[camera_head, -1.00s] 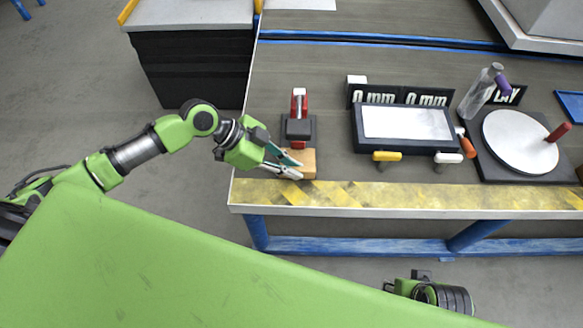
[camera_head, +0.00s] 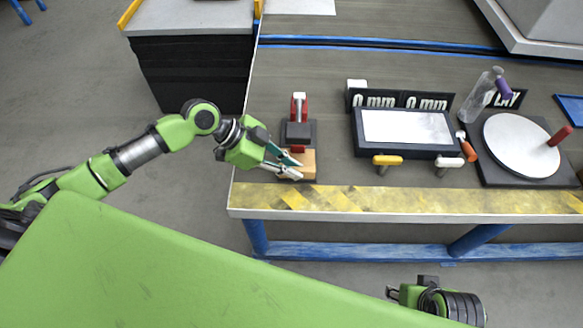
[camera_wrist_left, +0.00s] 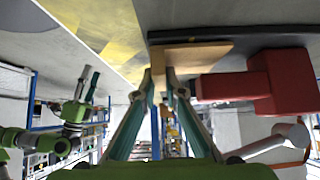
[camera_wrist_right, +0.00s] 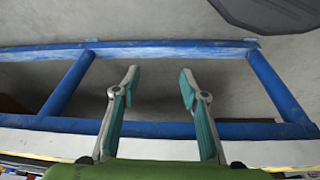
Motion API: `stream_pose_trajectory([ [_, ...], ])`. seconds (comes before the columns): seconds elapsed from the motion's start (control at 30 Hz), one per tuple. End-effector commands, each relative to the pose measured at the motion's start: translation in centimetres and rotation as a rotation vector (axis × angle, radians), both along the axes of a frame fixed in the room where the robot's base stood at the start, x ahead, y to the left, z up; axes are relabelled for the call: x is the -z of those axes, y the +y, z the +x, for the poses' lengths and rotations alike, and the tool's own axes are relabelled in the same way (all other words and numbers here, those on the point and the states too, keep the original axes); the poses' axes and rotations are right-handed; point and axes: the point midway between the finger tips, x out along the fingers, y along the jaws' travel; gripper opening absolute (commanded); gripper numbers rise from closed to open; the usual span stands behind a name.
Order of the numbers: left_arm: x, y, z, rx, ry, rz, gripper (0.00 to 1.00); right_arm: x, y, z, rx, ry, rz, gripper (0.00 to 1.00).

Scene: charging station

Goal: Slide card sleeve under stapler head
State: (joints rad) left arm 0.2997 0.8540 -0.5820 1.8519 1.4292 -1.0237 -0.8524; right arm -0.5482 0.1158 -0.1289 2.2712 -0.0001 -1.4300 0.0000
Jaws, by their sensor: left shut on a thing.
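The card sleeve (camera_head: 309,163) is a tan flat piece at the table's front-left edge. My left gripper (camera_head: 298,169) is shut on its near left side. The red stapler (camera_head: 299,101), with a dark block and base, stands just behind the sleeve. In the left wrist view, the sleeve (camera_wrist_left: 185,57) lies between a dark plate and the red stapler head (camera_wrist_left: 285,82). Its far end overlaps the head's narrow nose in the picture; how far it reaches beneath is unclear. The fingers hide part of the sleeve. My right gripper (camera_wrist_right: 159,88) is open and empty, in front of the table.
A black fixture with a white panel (camera_head: 407,125) and yellow and white handles stands right of the stapler. Further right are a clear bottle (camera_head: 480,95) and a round white plate (camera_head: 515,147). The yellow-marked front strip (camera_head: 400,199) is clear.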

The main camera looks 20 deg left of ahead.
Motion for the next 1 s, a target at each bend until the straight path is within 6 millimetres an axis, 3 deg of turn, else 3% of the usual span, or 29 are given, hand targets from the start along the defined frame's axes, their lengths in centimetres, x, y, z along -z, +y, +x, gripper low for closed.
stream_pose_trajectory([
  [0.8, 0.2, 0.3, 1.0, 0.0, 0.0, -0.001, 0.0, -2.1, -0.1, -0.2, 0.0, -0.015, 0.0, 0.4],
  [0.9, 0.2, 0.3, 1.0, 0.0, 0.0, -0.001, 0.3, -2.2, -0.1, -0.3, 0.0, -0.016, 0.0, 0.4],
  [1.0, 0.2, 0.3, 1.0, 0.0, 0.0, -0.001, 0.3, -2.2, -0.1, -0.3, 0.001, -0.015, 0.0, 0.4],
])
